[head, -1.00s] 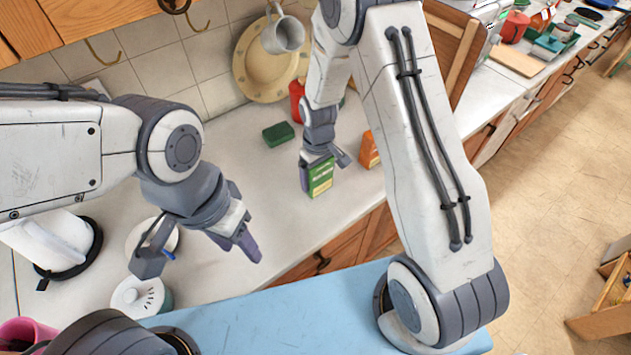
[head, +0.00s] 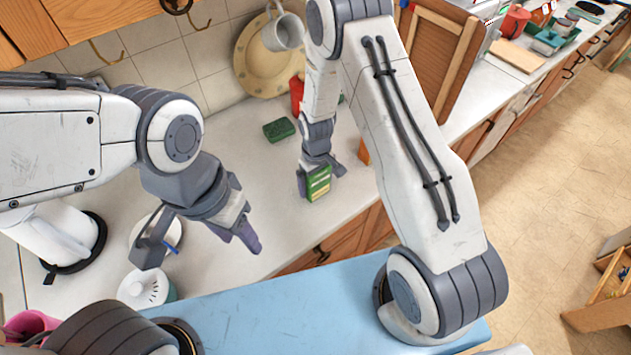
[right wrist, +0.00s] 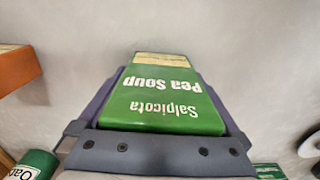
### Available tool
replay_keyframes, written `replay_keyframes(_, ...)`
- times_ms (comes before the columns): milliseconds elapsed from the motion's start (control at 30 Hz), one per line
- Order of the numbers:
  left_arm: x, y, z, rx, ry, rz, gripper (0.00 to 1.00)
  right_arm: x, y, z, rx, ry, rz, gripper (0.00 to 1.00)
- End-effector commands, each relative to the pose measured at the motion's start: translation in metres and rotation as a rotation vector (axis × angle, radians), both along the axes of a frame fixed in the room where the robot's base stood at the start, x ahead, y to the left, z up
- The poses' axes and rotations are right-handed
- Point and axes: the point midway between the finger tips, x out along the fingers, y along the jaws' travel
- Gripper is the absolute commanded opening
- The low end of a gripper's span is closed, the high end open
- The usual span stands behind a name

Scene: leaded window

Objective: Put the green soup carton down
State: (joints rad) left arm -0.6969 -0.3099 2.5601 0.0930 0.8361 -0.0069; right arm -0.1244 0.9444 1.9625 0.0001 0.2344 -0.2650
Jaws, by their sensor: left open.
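The green soup carton (head: 319,184), labelled Pea Soup in the right wrist view (right wrist: 162,100), is between the fingers of my right gripper (head: 320,178). The purple fingers lie along both its sides in the right wrist view (right wrist: 165,105), and the gripper looks shut on it. The carton is over the pale counter (head: 225,280) near its front edge; I cannot tell whether its base touches. My left gripper (head: 205,245) is open and empty over the counter at the left.
An orange box (head: 364,152) is mostly hidden by my right arm. A white-lidded jar (head: 143,287) is below my left gripper. Counter between the grippers is clear.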

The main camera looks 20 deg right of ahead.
Motion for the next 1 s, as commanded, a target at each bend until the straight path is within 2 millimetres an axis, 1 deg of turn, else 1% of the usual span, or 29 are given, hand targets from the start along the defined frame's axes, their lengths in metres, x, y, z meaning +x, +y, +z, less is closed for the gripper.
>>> replay_keyframes(133, 0.0, 0.0, 0.001, 0.0, 0.0, 0.0, 0.5, 0.0, 0.0, 0.001, 0.0, 0.0, 0.0, 1.0)
replay_keyframes(233, 0.0, 0.0, 0.005, 0.0, 0.0, 0.0, 0.5, 0.0, 0.0, 0.006, 0.0, -0.001, 0.0, 1.0)
replay_keyframes(267, 0.0, 0.0, 0.001, -0.001, -0.001, 0.0, 0.5, 0.001, 0.0, 0.006, 0.0, -0.002, 0.0, 1.0)
replay_keyframes(333, 0.0, 0.0, -0.004, 0.0, 0.0, 0.0, 0.5, 0.002, 0.0, 0.014, 0.001, -0.004, 0.0, 1.0)
replay_keyframes(467, 0.0, 0.0, -0.013, 0.0, 0.0, 0.002, 0.5, 0.002, 0.0, 0.035, 0.001, -0.008, 0.0, 1.0)
replay_keyframes(700, 0.0, 0.0, -0.029, 0.0, 0.0, 0.004, 0.5, 0.002, 0.0, 0.083, 0.001, -0.007, 0.0, 1.0)
replay_keyframes(800, 0.0, 0.0, -0.034, 0.0, 0.0, 0.005, 0.5, 0.001, 0.0, 0.1, 0.001, -0.005, 0.0, 1.0)
replay_keyframes(900, 0.0, 0.0, -0.036, 0.0, 0.001, 0.006, 0.5, 0.001, 0.0, 0.113, 0.001, -0.005, 0.0, 1.0)
replay_keyframes(1000, 0.0, 0.0, -0.038, 0.0, 0.001, 0.007, 0.5, 0.0, 0.001, 0.121, 0.0, -0.003, 0.002, 1.0)
